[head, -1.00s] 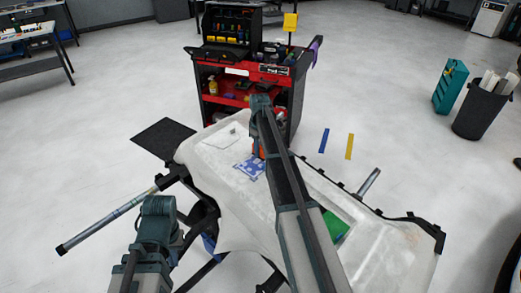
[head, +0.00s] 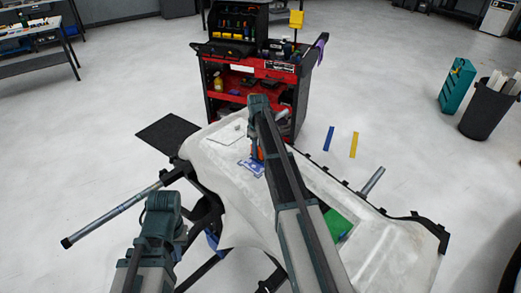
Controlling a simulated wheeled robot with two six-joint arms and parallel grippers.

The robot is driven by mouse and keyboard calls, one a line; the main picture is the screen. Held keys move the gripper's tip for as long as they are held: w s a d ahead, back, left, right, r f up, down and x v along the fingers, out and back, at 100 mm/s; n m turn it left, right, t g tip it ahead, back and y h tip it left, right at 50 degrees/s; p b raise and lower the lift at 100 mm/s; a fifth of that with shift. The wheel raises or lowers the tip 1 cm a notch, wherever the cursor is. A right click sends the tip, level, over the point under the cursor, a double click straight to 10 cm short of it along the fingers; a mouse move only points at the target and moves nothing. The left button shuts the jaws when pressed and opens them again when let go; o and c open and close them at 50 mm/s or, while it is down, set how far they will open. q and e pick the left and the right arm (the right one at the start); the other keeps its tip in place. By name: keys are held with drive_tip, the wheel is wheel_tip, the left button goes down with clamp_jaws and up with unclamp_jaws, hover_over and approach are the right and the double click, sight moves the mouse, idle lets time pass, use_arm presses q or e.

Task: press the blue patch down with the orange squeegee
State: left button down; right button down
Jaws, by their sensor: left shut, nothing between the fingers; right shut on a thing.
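The blue patch (head: 249,168), with white marks, lies on the white bumper-like panel (head: 240,205). My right arm covers part of the patch's right side. The orange squeegee (head: 260,153) shows as a small sliver beside my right arm, at the patch's upper right edge. My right gripper (head: 256,143) is mostly hidden behind its own arm and is shut on the squeegee. Whether the squeegee touches the patch cannot be told. My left arm comes up at the lower left, apart from the panel; its gripper does not show.
A red and black tool cart (head: 260,85) stands just behind the panel. A green cloth-like piece (head: 337,224) lies on the panel's right part. Blue (head: 329,138) and yellow (head: 354,144) strips lie on the floor. A dark bin (head: 485,112) stands far right.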

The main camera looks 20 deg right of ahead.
drive_tip(key=shift+s+a, duration=0.1)
drive_tip(key=shift+a, duration=0.1)
drive_tip(key=shift+s+a, duration=0.25)
drive_tip(key=shift+a, duration=0.25)
drive_tip(key=shift+s+a, duration=0.2)
drive_tip(key=shift+a, duration=0.25)
idle(0.4)
drive_tip(key=shift+s+a, duration=0.25)
drive_tip(key=shift+a, duration=0.25)
drive_tip(key=shift+s+a, duration=0.2)
drive_tip(key=shift+a, duration=0.3)
drive_tip(key=shift+a, duration=0.15)
drive_tip(key=shift+s+a, duration=0.35)
drive_tip(key=shift+a, duration=0.3)
drive_tip(key=shift+r, duration=0.15)
